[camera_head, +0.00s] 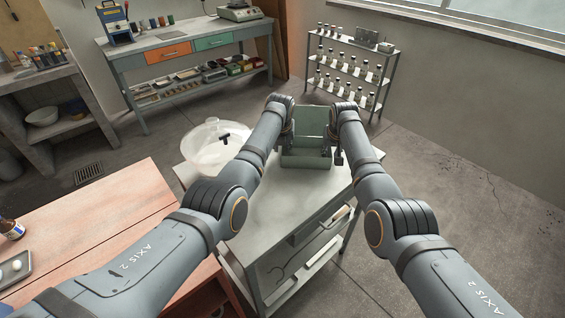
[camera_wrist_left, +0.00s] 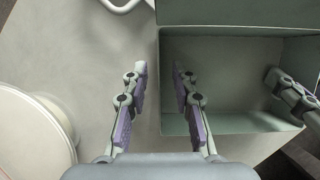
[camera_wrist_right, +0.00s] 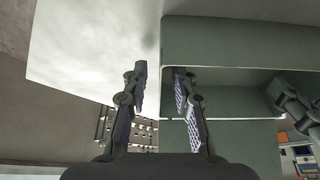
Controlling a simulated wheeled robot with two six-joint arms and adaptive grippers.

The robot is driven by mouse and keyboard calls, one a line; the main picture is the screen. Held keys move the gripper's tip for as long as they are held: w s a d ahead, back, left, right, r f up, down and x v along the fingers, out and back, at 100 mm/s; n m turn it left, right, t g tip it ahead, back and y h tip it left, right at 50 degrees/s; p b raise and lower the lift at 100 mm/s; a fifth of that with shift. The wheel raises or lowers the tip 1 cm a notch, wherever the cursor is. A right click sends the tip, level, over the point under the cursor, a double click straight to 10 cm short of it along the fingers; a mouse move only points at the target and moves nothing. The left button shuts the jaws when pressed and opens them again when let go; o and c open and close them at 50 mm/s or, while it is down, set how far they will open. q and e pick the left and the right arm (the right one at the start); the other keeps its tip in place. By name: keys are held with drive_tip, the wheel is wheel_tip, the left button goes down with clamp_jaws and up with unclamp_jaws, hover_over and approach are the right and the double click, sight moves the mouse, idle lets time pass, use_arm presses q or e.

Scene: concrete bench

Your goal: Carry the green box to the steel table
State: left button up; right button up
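The green box (camera_head: 305,158) is open, with a raised panel at its back, and sits at the far end of the grey metal-looking table (camera_head: 270,200). My left gripper (camera_wrist_left: 160,95) is open, with one finger outside the box's side wall and one inside. The box fills the right of the left wrist view (camera_wrist_left: 235,120). My right gripper (camera_wrist_right: 160,95) is open and likewise straddles the opposite wall of the box (camera_wrist_right: 225,92). A gap shows between the fingers and the wall in both wrist views. The box's underside is hidden.
A pale round surface (camera_head: 205,155) with a black item stands left of the box. A reddish table (camera_head: 90,225) is at the left front. A workbench (camera_head: 150,42) with drawers and a bottle rack (camera_head: 345,75) stand behind. Floor (camera_head: 440,190) is clear at the right.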

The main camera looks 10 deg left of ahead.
use_arm(q)
drive_tip(key=v, duration=1.2)
use_arm(e)
drive_tip(key=v, duration=1.2)
use_arm(q)
drive_tip(key=shift+r, duration=0.1)
